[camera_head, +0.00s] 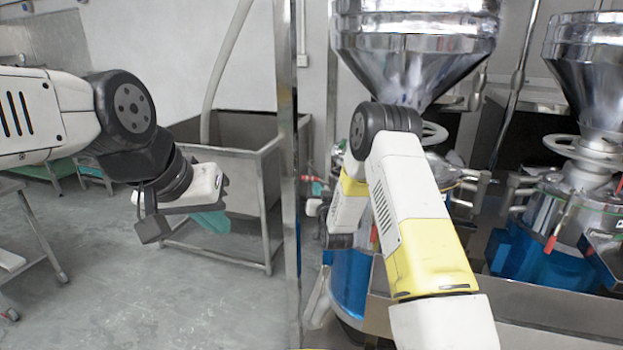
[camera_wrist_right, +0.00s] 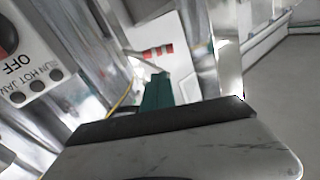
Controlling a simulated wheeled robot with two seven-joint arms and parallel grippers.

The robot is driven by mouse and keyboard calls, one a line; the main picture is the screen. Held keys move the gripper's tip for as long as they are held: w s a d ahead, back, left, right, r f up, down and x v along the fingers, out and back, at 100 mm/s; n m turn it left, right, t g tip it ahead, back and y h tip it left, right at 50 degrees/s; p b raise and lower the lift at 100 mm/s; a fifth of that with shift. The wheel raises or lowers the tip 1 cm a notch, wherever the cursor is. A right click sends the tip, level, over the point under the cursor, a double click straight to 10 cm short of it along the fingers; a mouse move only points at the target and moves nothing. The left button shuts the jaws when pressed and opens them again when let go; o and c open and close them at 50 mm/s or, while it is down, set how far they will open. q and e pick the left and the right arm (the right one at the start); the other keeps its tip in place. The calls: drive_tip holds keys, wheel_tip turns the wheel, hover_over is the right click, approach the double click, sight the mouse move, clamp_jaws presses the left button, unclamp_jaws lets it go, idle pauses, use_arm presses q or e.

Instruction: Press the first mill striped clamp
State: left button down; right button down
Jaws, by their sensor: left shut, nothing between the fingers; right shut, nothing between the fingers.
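The first mill (camera_head: 415,55) has a shiny steel hopper and a blue lower body, and stands right of centre in the head view. A red-and-white striped clamp (camera_wrist_right: 158,51) shows in the right wrist view, just beyond the tip of my right gripper (camera_wrist_right: 157,93). That gripper's teal fingers are shut and empty, pointing toward the clamp; I cannot tell whether they touch it. In the head view my right arm covers part of the mill, and its fingers are not clearly visible. My left gripper (camera_head: 210,221) is shut and empty, far left of the mill.
A control panel (camera_wrist_right: 30,55) marked OFF is at the left of the wrist view. A steel post (camera_head: 288,150) stands left of the mill, with a metal basin (camera_head: 225,165) behind. A second mill (camera_head: 590,80) stands at right. Open floor lies at left.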

sight(308, 180)
drive_tip(key=w, duration=0.2)
drive_tip(key=w+a, duration=0.1)
drive_tip(key=w, duration=0.5)
drive_tip(key=shift+w+a+r, duration=0.2)
drive_tip(key=shift+w+r, duration=0.05)
drive_tip(key=shift+s+a+f+n, duration=0.1)
drive_tip(key=shift+a+f+n, duration=0.15)
drive_tip(key=shift+f+n, duration=0.25)
drive_tip(key=shift+s+a+f+n, duration=0.1)
drive_tip(key=shift+a+f+n, duration=0.15)
drive_tip(key=shift+n, duration=0.45)
drive_tip(key=shift+a+f+n, duration=0.15)
drive_tip(key=shift+f+n, duration=0.25)
drive_tip(key=shift+f, duration=0.3)
